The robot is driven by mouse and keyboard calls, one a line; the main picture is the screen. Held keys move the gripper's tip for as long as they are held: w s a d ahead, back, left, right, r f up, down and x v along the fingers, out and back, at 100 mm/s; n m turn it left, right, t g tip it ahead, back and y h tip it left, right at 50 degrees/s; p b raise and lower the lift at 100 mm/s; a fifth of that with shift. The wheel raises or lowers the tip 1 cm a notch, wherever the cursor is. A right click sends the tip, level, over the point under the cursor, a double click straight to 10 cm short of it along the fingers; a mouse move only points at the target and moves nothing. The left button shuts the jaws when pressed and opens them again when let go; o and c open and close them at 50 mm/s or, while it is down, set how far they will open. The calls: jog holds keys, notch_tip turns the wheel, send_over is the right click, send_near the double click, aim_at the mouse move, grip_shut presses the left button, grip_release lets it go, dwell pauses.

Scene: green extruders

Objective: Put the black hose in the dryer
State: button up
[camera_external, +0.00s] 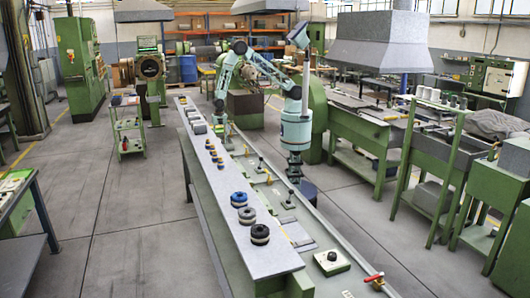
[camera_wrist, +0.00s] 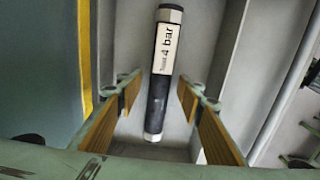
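The black hose (camera_wrist: 157,104) shows in the wrist view as a short dark cylinder with pale bands near its ends and a white label reading "4 bar". It lies lengthwise between the two fingers of my gripper (camera_wrist: 159,88). The fingers, with brown pads, are apart, and gaps show on both sides of the hose. In the external view my gripper (camera_external: 223,134) is low beside the long grey table, far from the camera. The hose is too small to make out there. I cannot tell which machine is the dryer.
The long grey table (camera_external: 215,180) holds blue rings (camera_external: 239,199), black rings (camera_external: 260,234) and grey blocks. A small green shelf cart (camera_external: 128,133) stands left. Green machines and a trough line (camera_external: 360,122) stand right. The floor left of the table is mostly clear.

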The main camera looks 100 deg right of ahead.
jog(key=shift+r, duration=0.15)
notch_tip(320, 180, up, 12)
dwell(1.1)
dwell(0.6)
